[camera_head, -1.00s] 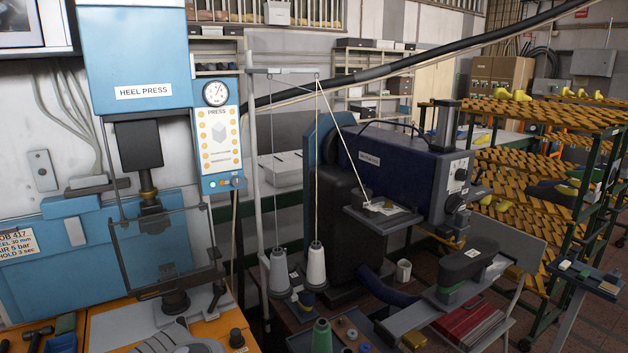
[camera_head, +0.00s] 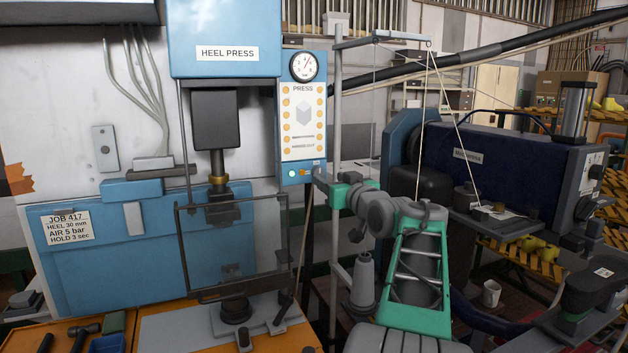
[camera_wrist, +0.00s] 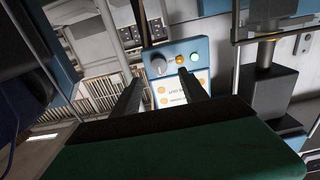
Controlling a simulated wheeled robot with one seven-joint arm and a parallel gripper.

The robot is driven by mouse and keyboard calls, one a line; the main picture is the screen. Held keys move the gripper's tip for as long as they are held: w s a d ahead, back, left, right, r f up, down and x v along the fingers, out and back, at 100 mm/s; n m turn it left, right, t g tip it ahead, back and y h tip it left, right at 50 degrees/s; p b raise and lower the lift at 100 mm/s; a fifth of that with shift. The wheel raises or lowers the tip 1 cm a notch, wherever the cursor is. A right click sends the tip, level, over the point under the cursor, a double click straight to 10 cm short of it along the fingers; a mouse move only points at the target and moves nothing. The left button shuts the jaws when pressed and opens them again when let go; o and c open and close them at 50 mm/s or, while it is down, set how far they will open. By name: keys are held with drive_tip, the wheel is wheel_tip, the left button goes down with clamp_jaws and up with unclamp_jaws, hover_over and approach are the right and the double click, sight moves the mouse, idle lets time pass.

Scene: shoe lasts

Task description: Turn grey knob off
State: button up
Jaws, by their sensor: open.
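The grey knob (camera_wrist: 158,67) sits on the blue control panel (camera_wrist: 203,48) of the heel press, with its pale pointer line visible in the wrist view. My gripper (camera_wrist: 160,71) is open, its two dark fingers reaching toward the panel on either side of the knob. I cannot tell whether either finger touches it. In the head view my gripper (camera_head: 322,180) is at the panel's lower right corner and hides the knob. An orange light (camera_wrist: 180,59) and a green lit button (camera_wrist: 194,58) sit beside the knob; the right fingertip is close to the orange one.
The heel press (camera_head: 225,35) has a clear guard (camera_head: 232,245) left of my arm. A thread stand (camera_head: 337,110) with a grey cone (camera_head: 363,285) stands close beside my arm. A dark blue machine (camera_head: 500,165) is at right. An orange bench (camera_head: 70,332) is below the press.

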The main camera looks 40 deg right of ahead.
sight(320, 172)
drive_tip(key=p+x, duration=0.1)
drive_tip(key=x, duration=0.5)
drive_tip(key=shift+w+d+p, duration=0.15)
drive_tip(key=shift+d+p, duration=0.05)
drive_tip(key=shift+p, duration=0.2)
drive_tip(key=shift+c, duration=0.4)
clamp_jaws()
